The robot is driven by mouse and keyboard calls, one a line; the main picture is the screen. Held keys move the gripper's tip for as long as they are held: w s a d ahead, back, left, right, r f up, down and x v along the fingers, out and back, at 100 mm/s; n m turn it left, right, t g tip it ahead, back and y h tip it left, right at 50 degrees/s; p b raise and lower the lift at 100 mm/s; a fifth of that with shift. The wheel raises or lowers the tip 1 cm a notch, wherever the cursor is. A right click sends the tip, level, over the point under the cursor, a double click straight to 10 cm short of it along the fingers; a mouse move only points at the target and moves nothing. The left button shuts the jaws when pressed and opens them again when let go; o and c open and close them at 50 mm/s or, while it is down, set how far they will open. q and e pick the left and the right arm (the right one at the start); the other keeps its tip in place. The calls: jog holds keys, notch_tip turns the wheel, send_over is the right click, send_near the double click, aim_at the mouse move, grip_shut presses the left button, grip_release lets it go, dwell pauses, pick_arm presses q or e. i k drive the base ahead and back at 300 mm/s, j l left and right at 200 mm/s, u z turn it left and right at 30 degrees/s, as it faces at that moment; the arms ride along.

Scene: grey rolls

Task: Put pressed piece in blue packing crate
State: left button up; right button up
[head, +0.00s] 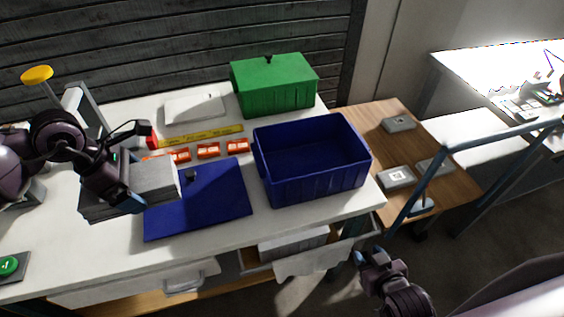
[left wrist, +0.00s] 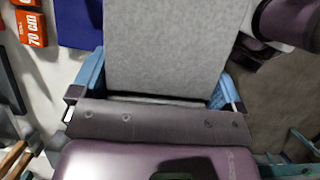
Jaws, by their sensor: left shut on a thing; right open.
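My left gripper (head: 128,197) is shut on a grey block-like piece (head: 155,176), held at the left of the white table. In the left wrist view, the grey piece (left wrist: 175,45) sits between the blue fingers and fills the middle of the picture. In the head view, my gripper hides part of it. The blue packing crate (head: 313,190) stands on the table to the right of the piece. It is open at the top, and the part of its inside that I see is empty. My right gripper (head: 370,257) is open and empty, low in front of the table.
A green box (head: 275,88) stands behind the crate. A wooden table (head: 425,185) at right holds grey pieces.

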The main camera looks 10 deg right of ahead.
aim_at(308, 169)
jog(key=i+l+z, duration=0.1)
jog(key=l, duration=0.35)
jog(key=i+l, duration=0.1)
jog(key=l, duration=0.3)
jog(key=i+l+z, duration=0.15)
jog(key=l, duration=0.25)
jog(key=i+l+z, duration=0.1)
jog(key=l, duration=0.35)
